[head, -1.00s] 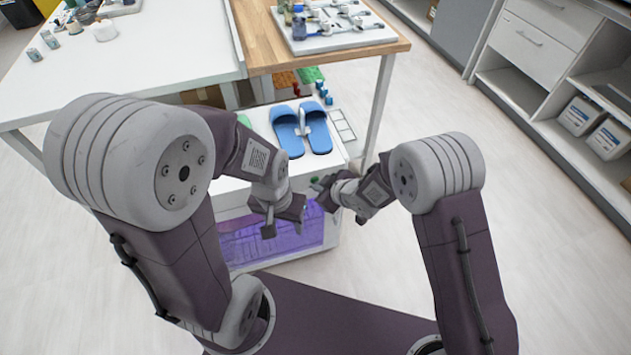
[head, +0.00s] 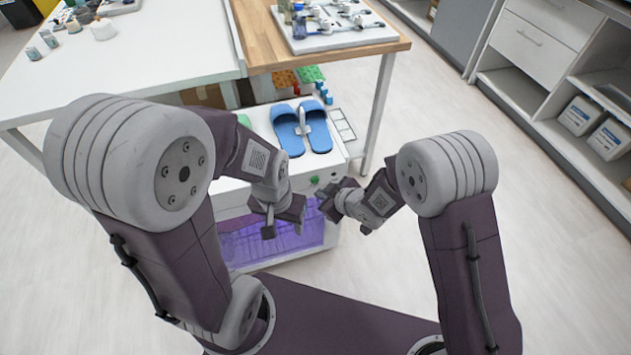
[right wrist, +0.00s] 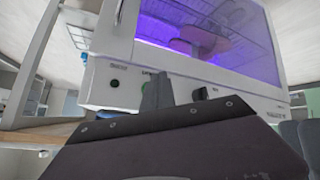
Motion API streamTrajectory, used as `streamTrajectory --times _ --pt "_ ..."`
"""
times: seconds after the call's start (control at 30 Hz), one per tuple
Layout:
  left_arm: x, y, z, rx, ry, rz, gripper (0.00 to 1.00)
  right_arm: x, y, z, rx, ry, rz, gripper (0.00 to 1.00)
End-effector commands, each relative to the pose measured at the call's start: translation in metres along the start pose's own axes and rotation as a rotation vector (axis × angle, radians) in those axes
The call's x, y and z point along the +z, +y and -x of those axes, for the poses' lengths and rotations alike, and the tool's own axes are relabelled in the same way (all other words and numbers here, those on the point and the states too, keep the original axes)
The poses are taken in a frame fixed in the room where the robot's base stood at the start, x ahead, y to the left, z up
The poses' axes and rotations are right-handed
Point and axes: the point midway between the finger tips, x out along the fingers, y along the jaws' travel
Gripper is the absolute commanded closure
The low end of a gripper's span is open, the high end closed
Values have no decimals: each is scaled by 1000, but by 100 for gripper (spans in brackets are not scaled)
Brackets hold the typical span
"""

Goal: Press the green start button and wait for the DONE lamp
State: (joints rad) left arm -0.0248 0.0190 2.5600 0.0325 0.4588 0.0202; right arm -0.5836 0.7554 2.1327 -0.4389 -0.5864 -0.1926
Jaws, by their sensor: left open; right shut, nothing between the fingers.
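The green start button (head: 314,180) shows on the front panel of the white cabinet (head: 332,236), above its purple-lit window. My right gripper (head: 326,199) is shut and empty, just in front of and below the button in the head view; I see no clear contact. In the right wrist view, upside down, its finger (right wrist: 156,94) hides part of the panel. A dark round fitting (right wrist: 115,84) and a black knob (right wrist: 199,93) flank it. Their labels are too blurred to read, and I cannot make out a lit DONE lamp. My left gripper (head: 284,227) is open and empty before the window.
Blue slippers (head: 302,128) lie on the cabinet top, beside a wire rack (head: 342,124). A wooden table (head: 262,52) with a white tray (head: 337,38) and a white table (head: 150,60) stand behind. The floor to the right is clear.

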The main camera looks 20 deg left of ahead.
Motion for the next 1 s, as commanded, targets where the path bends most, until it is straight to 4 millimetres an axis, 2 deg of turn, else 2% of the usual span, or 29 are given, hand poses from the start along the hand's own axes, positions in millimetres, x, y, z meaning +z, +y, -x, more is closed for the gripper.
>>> streamTrajectory --times 0.4,1.0 --pt "1 0 -8 0 0 0 49 19 -18 25 1 0 0 100" --pt "1 0 -8 0 0 0 49 19 -19 26 1 0 0 100"
